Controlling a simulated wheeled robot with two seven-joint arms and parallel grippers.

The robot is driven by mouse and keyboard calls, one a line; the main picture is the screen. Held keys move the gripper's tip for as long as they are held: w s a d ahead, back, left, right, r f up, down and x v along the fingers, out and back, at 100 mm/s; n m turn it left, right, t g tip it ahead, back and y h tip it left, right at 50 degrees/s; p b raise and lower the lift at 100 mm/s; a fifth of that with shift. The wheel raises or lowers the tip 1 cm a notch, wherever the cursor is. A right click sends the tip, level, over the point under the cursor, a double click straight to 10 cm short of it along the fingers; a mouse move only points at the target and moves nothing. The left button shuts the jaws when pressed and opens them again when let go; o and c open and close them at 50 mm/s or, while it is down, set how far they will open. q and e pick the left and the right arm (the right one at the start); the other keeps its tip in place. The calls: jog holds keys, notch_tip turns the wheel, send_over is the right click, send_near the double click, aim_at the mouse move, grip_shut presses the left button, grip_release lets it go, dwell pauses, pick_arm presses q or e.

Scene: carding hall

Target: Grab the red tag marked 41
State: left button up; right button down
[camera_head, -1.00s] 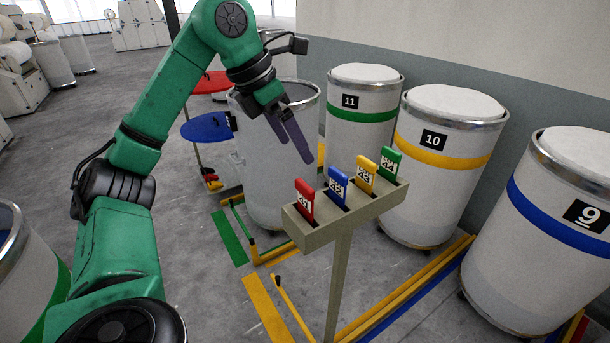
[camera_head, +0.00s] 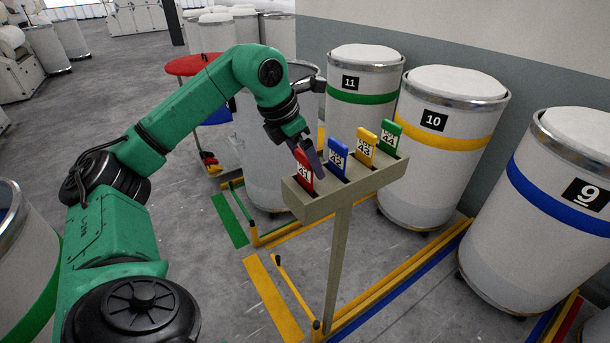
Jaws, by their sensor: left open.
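The red tag marked 41 (camera_head: 303,172) stands upright in the leftmost slot of a beige rack (camera_head: 322,203) on a post. My left gripper (camera_head: 308,160) is open at the red tag, its fingers pointing down and overlapping the tag's upper part in the picture. I cannot tell whether the fingers touch the tag or stand on both sides of it. To its right in the same rack stand the blue tag 42 (camera_head: 337,157), the yellow tag 43 (camera_head: 366,146) and the green tag 44 (camera_head: 391,136). My right gripper is not in view.
White drums numbered 11 (camera_head: 361,115), 10 (camera_head: 437,165) and 9 (camera_head: 540,230) stand behind and right of the rack. Another drum (camera_head: 262,160) stands behind my left gripper. Yellow floor rails (camera_head: 400,275) run below the rack. Open floor lies to the left.

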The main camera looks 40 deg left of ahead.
pick_arm(q)
jog(key=shift+a, duration=0.1)
jog(key=c, duration=1.4)
grip_shut()
jog(key=shift+r, duration=0.1)
